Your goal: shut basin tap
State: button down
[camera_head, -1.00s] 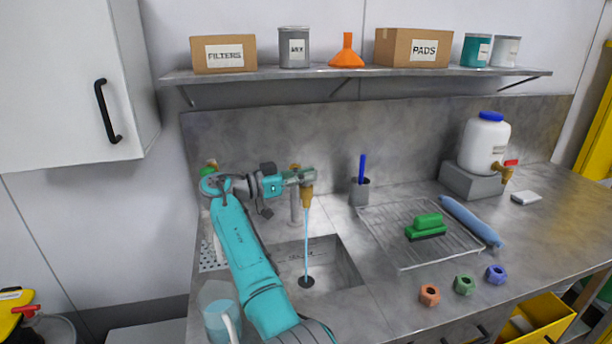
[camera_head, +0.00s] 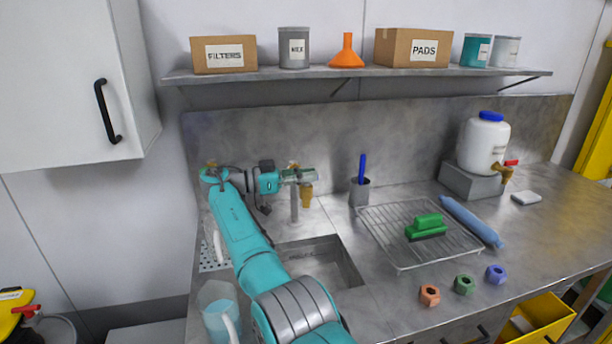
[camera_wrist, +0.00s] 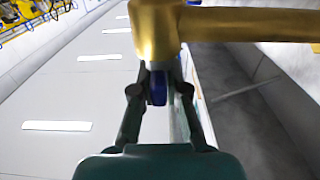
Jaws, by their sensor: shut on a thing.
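The brass basin tap (camera_head: 307,196) stands over the sink (camera_head: 345,268) at the back left of the steel counter. My gripper (camera_head: 306,175) is at the top of the tap. In the wrist view my gripper (camera_wrist: 158,82) is shut on the tap's blue handle (camera_wrist: 158,97), just beside the brass tap body (camera_wrist: 158,35). Most of the handle is hidden between the fingers. My arm covers the left part of the sink and its drain.
Right of the sink are a wire rack (camera_head: 385,222) with a green brush (camera_head: 427,227), a cup with a blue stick (camera_head: 360,192), and several coloured nuts. A shelf (camera_head: 350,73) runs above.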

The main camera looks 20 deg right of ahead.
jog(key=shift+f, duration=0.15)
jog(key=c, duration=1.2)
grip_release()
notch_tip(320, 180, up, 10)
jog(key=shift+r, duration=0.1)
jog(key=shift+s, duration=0.15)
